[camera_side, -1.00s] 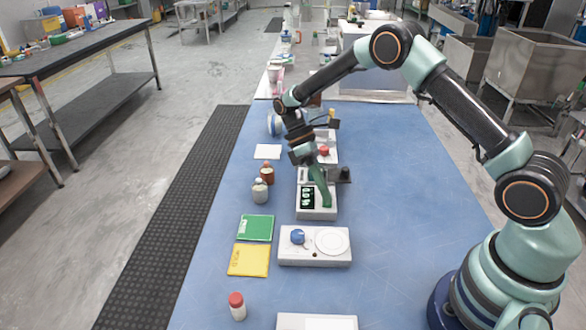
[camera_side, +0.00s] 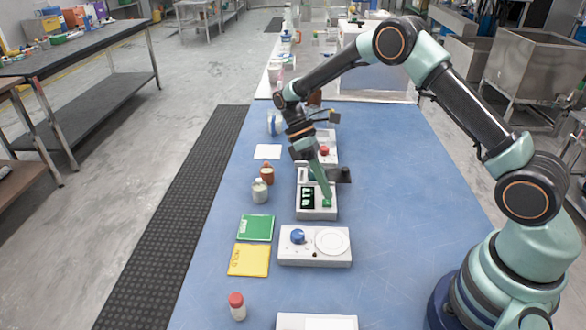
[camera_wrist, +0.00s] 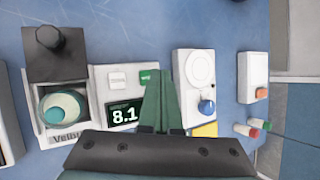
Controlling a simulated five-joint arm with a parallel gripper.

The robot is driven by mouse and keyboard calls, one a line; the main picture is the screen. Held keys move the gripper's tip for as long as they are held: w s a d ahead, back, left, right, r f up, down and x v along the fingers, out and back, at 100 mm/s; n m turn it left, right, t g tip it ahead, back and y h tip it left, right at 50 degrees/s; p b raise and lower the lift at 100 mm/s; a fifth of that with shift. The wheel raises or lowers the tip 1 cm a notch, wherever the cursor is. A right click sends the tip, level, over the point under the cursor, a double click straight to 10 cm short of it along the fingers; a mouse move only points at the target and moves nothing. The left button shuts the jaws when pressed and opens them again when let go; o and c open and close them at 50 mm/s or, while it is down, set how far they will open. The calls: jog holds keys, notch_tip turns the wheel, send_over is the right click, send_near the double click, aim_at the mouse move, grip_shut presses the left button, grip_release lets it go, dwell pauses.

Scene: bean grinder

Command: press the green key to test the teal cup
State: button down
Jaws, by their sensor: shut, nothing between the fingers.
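The tester with a dark display reading 8.1 (camera_wrist: 124,114) stands below my gripper. It also shows in the side view (camera_side: 307,214). The green key (camera_wrist: 147,76) is at its top right in the wrist view, beside a white key (camera_wrist: 117,78), and partly covered by my fingers. In the side view the green key (camera_side: 327,203) is just under my fingertips. My gripper (camera_wrist: 161,74) is shut and empty, pointing down; I cannot tell whether it touches the key. The teal cup (camera_wrist: 66,107) sits in the unit left of the display in the wrist view.
A dark knob (camera_wrist: 49,38) stands beside the cup. A white device with a blue knob and round plate (camera_side: 315,246) is nearer the side camera. The blue mat at right is clear.

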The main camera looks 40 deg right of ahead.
aim_at(323, 200)
jog(key=shift+r, duration=0.1)
jog(key=shift+r, duration=2.45)
jog(key=shift+r, duration=0.2)
jog(key=s+r+m+t, duration=0.8)
jog(key=s+r+t, duration=0.2)
jog(key=r+t, duration=0.3)
jog(key=shift+r, duration=0.65)
